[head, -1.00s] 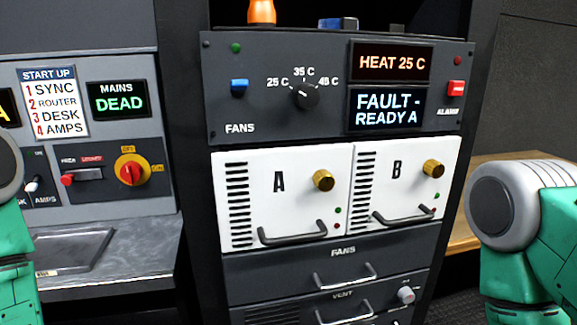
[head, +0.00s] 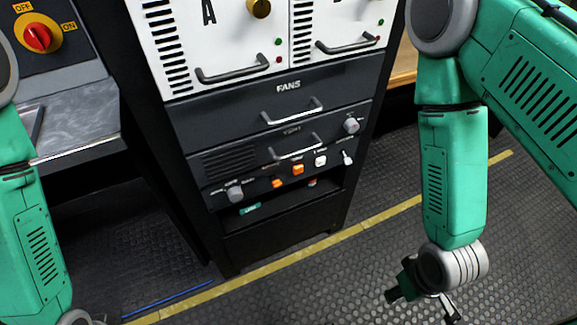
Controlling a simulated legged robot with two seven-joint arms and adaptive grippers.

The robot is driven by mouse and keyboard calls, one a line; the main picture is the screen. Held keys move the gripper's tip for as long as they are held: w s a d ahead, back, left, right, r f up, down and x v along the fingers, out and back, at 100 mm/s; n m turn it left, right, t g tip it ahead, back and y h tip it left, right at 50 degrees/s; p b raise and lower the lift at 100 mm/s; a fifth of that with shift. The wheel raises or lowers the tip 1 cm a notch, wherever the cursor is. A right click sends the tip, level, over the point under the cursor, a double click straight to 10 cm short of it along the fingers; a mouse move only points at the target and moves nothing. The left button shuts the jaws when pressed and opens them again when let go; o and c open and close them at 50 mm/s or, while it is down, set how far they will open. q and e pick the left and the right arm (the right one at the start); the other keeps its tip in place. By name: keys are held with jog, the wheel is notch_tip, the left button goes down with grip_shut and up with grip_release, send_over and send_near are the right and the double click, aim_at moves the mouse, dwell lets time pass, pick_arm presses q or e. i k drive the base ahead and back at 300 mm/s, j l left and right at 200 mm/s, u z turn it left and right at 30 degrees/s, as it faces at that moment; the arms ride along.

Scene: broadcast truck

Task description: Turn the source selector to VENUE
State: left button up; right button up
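A low dark panel (head: 218,172) in the rack has a grey knob (head: 235,192) at its left, with small labels around it that I cannot read. This may be the source selector; no readable VENUE mark shows. Another grey knob (head: 352,125) sits higher, at the right end of the vent drawer. My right gripper (head: 422,305) hangs low at the lower right, over the floor and well apart from the rack. Its fingers look spread, with nothing between them. My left arm comes down the left edge, and its gripper is out of the picture.
Orange buttons (head: 298,169), a white button (head: 320,161) and a small lever (head: 347,157) share the low panel. Drawer handles (head: 292,111) stick out above. An open shelf lies below. A desk (head: 75,120) stands at left. The floor (head: 330,275) before the rack is clear.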

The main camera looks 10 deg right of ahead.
aim_at(234, 194)
jog(key=l+u, duration=0.25)
jog(key=l, duration=0.45)
jog(key=k+l+u, duration=0.1)
jog(key=l+u, duration=0.15)
jog(key=l, duration=0.4)
